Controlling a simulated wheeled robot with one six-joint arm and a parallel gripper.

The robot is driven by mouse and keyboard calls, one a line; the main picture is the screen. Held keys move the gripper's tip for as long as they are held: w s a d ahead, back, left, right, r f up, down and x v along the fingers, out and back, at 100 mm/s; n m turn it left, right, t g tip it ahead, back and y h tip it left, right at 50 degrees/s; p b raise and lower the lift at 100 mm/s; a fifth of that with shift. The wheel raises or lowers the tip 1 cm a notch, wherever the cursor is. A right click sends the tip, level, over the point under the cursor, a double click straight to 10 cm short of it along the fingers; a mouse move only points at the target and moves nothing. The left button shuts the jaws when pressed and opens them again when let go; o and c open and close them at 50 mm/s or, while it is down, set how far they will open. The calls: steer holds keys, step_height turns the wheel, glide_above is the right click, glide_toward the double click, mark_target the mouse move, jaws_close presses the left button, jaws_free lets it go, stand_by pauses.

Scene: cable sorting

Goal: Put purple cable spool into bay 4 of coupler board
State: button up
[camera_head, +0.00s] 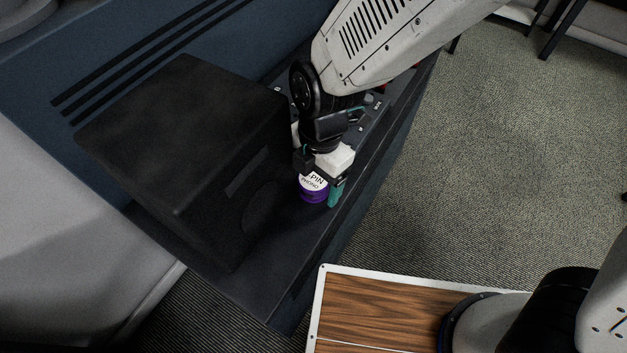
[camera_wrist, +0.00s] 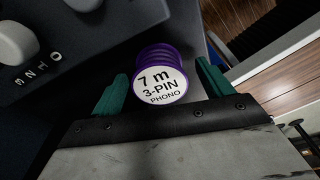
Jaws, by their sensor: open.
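The purple cable spool (camera_head: 314,196) stands on the dark bench top, right of a big black box. Its round white label faces up and reads "7 m 3-PIN PHONO" in the wrist view, where the spool (camera_wrist: 161,82) sits between my green fingertips. My gripper (camera_head: 322,190) is open, pointing down at the spool, with a finger on each side of it. In the wrist view, gaps show between the spool and the fingers of my gripper (camera_wrist: 160,88). The coupler board cannot be made out clearly; my arm covers part of the bench behind the spool.
The large black box (camera_head: 185,140) stands close on the left of my gripper. The bench edge (camera_head: 335,235) drops to the carpet (camera_head: 480,150) on the right. In the wrist view, a dark panel with pale knobs and lettering (camera_wrist: 75,40) is at upper left.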

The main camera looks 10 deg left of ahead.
steer(key=c, duration=1.2)
steer(key=shift+c, duration=0.2)
